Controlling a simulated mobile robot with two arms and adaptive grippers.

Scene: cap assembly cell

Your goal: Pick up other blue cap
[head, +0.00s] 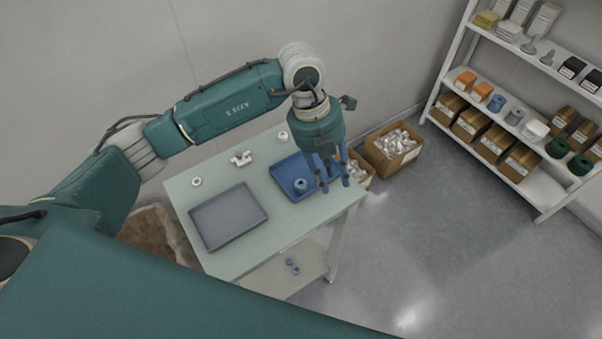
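A blue cap (301,185) sits in the blue tray (280,178) on the right part of the pale green table. My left gripper (335,184) hangs fingers-down over the right end of this tray, to the right of the cap and apart from it. Its fingers look spread, and I see nothing held between them. My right gripper is not in view.
The table (178,200) also bears a grey tray (230,217), a white fitting (241,158) and white rings (196,182). Cardboard boxes (396,165) stand on the floor behind it. A stocked shelf rack (545,205) stands at right; the floor between is clear.

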